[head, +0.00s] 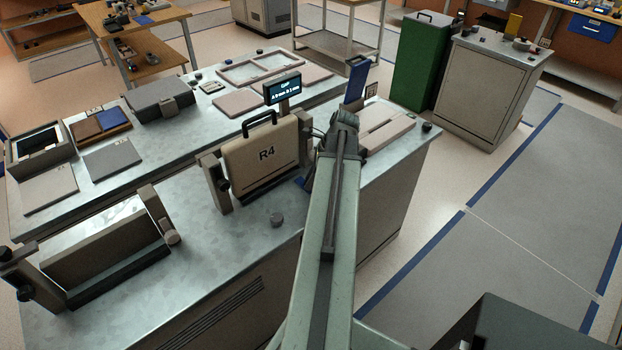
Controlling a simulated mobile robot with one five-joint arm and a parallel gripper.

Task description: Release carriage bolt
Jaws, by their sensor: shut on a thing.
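The beige carriage panel marked R4 (262,158), with a black top handle, stands upright between side posts on the metal bench. A dark knob (222,185) shows on its left post. My arm reaches in from the bottom, and its end is at the panel's right side. My gripper (314,165) is there, mostly hidden by my own arm, and is shut on a part at the right post. That part is hidden, so I cannot make out the bolt itself. A small screen (282,88) above the panel shows lit text, too small to read surely.
An empty-looking beige cradle (108,250) stands at left. Flat trays (388,132) and a blue upright piece (356,80) are at right. A green cabinet (420,60) stands behind; floor at right is clear.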

